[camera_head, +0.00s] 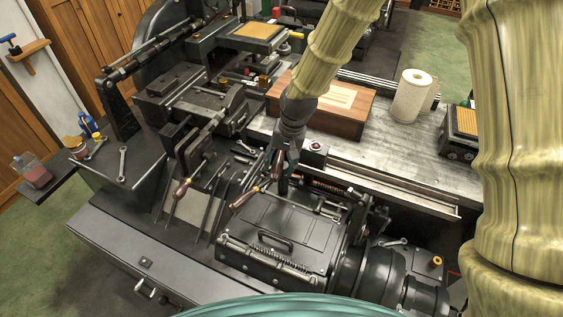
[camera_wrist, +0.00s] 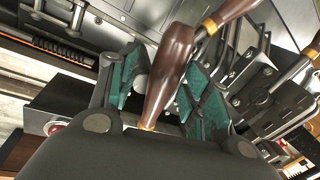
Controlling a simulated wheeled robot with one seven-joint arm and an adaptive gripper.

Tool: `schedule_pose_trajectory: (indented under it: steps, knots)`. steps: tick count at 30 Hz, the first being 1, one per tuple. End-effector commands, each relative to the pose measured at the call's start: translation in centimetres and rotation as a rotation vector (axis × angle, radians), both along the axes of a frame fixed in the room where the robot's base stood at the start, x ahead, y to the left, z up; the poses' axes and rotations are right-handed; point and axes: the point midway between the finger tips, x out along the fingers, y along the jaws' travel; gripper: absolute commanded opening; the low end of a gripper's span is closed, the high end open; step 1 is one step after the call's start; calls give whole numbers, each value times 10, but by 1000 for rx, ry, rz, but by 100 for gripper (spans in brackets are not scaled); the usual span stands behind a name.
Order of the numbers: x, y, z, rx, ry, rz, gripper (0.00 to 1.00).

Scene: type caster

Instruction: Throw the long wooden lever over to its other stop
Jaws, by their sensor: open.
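My gripper (camera_head: 284,172) is over the black machine, with its fingers pointing down. In the wrist view my gripper (camera_wrist: 166,82) is open, with a teal-lined finger on either side of a dark red-brown wooden handle (camera_wrist: 169,62). The handle lies between the fingers or just in front of them; I cannot tell whether either pad touches it. In the head view this wooden handle (camera_head: 277,165) shows beside the fingers, partly hidden. A second wooden handle with a brass ferrule (camera_head: 243,198) slants just left and below, and shows at the top of the wrist view (camera_wrist: 232,10).
Another wooden-handled lever (camera_head: 180,189) stands further left. A wooden box (camera_head: 345,122) and a paper roll (camera_head: 411,97) stand on the bench behind. A red button (camera_head: 316,146) sits close right of the gripper.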

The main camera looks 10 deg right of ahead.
Motion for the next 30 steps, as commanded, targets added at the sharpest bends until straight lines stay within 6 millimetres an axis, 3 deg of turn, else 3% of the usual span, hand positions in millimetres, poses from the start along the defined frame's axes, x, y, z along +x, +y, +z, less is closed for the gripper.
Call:
schedule_pose_trajectory:
  steps: [8, 21, 30]
  knots:
    - [0, -3, 17, 0, -2, -1, 49]
    - [-5, -17, 83, 1, -3, -3, 49]
    - [-7, -24, 113, 1, -1, -2, 49]
